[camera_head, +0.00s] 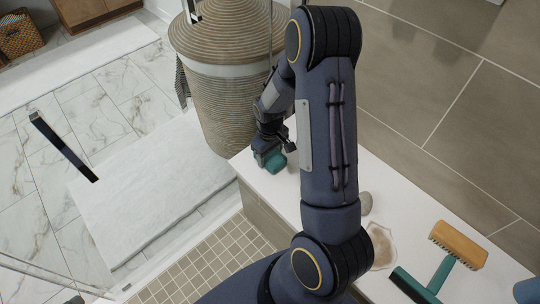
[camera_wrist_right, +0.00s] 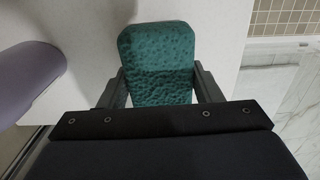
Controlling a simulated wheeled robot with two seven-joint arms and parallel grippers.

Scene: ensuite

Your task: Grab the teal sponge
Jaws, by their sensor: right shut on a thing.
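The teal sponge (camera_head: 275,162) is at the far end of the white ledge in the head view, partly hidden by my gripper. My right gripper (camera_head: 268,148) is shut on it. In the right wrist view the sponge (camera_wrist_right: 158,65) is a porous teal block with rounded corners. It sits between the two dark fingers of my right gripper (camera_wrist_right: 160,88), one on each side. Whether the sponge touches the ledge is hard to tell. My left gripper does not show in either view.
The white ledge (camera_head: 405,195) runs along a tiled wall and holds a tan brush (camera_head: 459,244), a teal squeegee (camera_head: 440,275) and a grey stone (camera_head: 365,203). A large woven basket (camera_head: 222,110) stands beside the ledge's far end. A white mat (camera_head: 150,190) lies on the floor.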

